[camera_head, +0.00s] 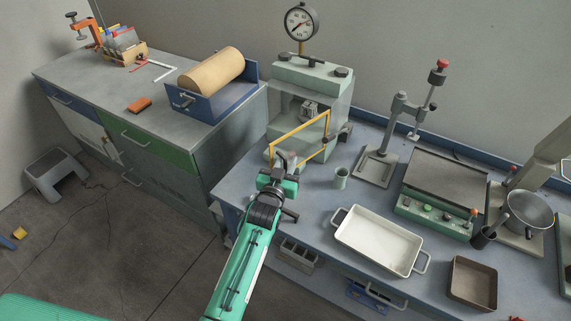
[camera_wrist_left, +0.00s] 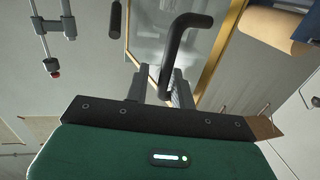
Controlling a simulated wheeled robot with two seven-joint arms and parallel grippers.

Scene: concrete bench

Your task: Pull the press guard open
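The press (camera_head: 312,82) is a pale green machine with a round dial gauge on top, at the back left of the blue bench. Its guard (camera_head: 298,127) is a clear panel in a yellow frame at the press front; I cannot tell how far it stands open. The guard's frame shows in the left wrist view (camera_wrist_left: 222,45), with a black bent handle (camera_wrist_left: 177,40) in front of it. My left gripper (camera_head: 284,160) is at the guard's lower left. Its fingers (camera_wrist_left: 161,85) are apart, with the handle's lower end between them and a gap on the left side. My right gripper is out of view.
A small green cup (camera_head: 341,178) and a white tray (camera_head: 378,240) stand right of my left arm. A grey stand (camera_head: 378,163) and a green-based plate machine (camera_head: 440,185) are farther right.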

